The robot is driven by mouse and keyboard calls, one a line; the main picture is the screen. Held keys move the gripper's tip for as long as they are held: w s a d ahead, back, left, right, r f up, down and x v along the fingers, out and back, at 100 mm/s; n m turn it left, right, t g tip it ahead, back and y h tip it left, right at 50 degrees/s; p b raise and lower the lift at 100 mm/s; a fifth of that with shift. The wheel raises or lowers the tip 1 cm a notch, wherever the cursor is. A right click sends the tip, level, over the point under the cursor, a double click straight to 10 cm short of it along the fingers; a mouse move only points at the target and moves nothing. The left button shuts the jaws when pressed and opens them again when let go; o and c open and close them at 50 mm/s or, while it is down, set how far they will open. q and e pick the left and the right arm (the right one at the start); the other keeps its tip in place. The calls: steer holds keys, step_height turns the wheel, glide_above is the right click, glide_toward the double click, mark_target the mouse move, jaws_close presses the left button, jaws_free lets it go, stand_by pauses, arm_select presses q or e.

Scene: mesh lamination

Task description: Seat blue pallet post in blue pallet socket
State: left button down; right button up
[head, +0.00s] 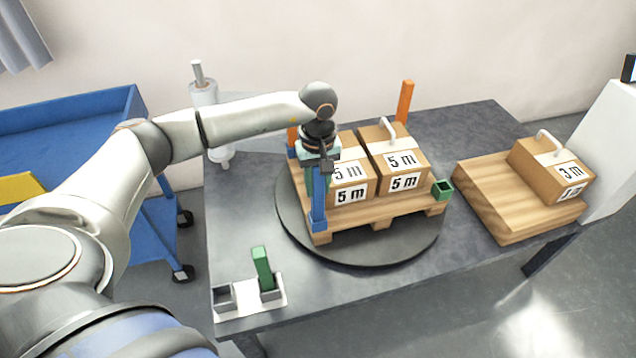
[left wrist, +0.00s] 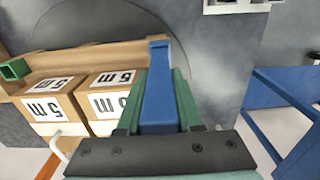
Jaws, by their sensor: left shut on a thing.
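The blue pallet post (head: 319,190) is held upright at the pallet's front left corner, and it also shows in the left wrist view (left wrist: 160,98). My left gripper (head: 318,168) is shut on it, pointing down, with one finger on each side. The blue pallet socket (head: 319,224) is at that corner, directly below the post. The post's lower end lines up with the socket and appears to meet it; I cannot tell how deep it sits. The wooden pallet (head: 345,222) rests on a round dark turntable (head: 400,249). My right gripper is not in view.
Cartons (head: 403,172) stand on the pallet close beside my gripper. An orange post (head: 404,101) stands at the back right corner; a green socket (head: 442,189) is empty at the front right. A green post (head: 262,268) stands in a holder. A second wooden platform (head: 490,205) is right.

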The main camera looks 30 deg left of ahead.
arm_select(q)
steer(key=shift+f+b, duration=1)
steer(key=shift+f, duration=0.35)
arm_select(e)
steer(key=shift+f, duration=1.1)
arm_select(q)
steer(key=shift+c, duration=2.4)
jaws_free()
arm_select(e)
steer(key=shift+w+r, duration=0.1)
arm_select(q)
step_height(320, 180, up, 4)
steer(key=shift+f+p, duration=0.1)
steer(key=shift+p, duration=0.35)
step_height(320, 180, up, 9)
steer(key=shift+p, duration=0.55)
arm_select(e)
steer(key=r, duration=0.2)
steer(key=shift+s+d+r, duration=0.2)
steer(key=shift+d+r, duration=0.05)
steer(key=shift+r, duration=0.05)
arm_select(q)
steer(key=shift+f, duration=0.1)
